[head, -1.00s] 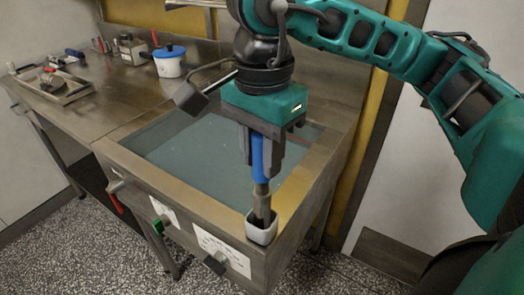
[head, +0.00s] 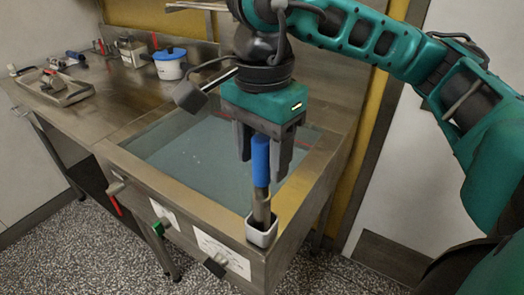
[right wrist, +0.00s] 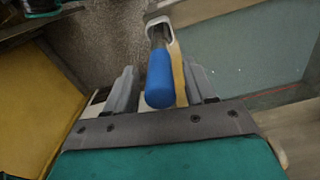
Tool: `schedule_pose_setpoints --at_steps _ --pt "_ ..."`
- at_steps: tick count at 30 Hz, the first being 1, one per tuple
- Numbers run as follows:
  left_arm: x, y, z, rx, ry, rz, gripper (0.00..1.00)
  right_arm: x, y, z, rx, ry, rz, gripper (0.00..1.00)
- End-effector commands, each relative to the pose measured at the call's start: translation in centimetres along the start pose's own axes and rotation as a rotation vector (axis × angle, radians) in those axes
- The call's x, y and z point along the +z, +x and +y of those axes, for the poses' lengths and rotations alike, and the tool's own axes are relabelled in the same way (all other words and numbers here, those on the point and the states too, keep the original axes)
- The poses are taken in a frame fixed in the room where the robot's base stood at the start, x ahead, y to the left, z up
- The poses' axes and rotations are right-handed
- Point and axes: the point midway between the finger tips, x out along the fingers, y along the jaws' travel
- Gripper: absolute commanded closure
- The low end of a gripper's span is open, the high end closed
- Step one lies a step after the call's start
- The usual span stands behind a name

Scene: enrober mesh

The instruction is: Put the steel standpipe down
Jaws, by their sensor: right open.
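The steel standpipe (head: 261,205) has a blue grip (head: 260,160) at its top. It stands nearly upright with its lower end in a small white square cup (head: 262,231) at the front right corner of the sink. My right gripper (head: 262,168) is open around the blue grip, with a finger apart on each side. In the right wrist view the blue grip (right wrist: 160,80) sits between the two open fingers (right wrist: 163,88), with gaps beside it, and the pipe runs into the white cup (right wrist: 158,25). My left gripper is not in view.
A steel sink basin (head: 205,165) of bluish water lies behind the cup. The counter at left holds a white pot with blue lid (head: 171,65), a metal tray (head: 55,87) and small tools.

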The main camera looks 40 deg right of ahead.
Motion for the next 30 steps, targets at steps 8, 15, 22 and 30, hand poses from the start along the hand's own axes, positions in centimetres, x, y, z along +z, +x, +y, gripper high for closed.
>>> schedule_pose_setpoints --at_steps 8,15,22,30 --pt "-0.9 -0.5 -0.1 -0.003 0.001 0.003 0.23 0.0 -6.5 -0.1 -0.008 -0.001 0.000 0.46" --pt "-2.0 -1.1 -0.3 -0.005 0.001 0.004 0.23 0.0 -10.3 -0.1 -0.006 0.000 0.001 0.46" --pt "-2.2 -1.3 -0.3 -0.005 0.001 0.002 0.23 0.0 -11.5 0.0 -0.003 0.000 0.000 0.46" --pt "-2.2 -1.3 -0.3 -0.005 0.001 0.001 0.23 0.0 -11.5 0.0 -0.002 -0.001 0.000 0.46"
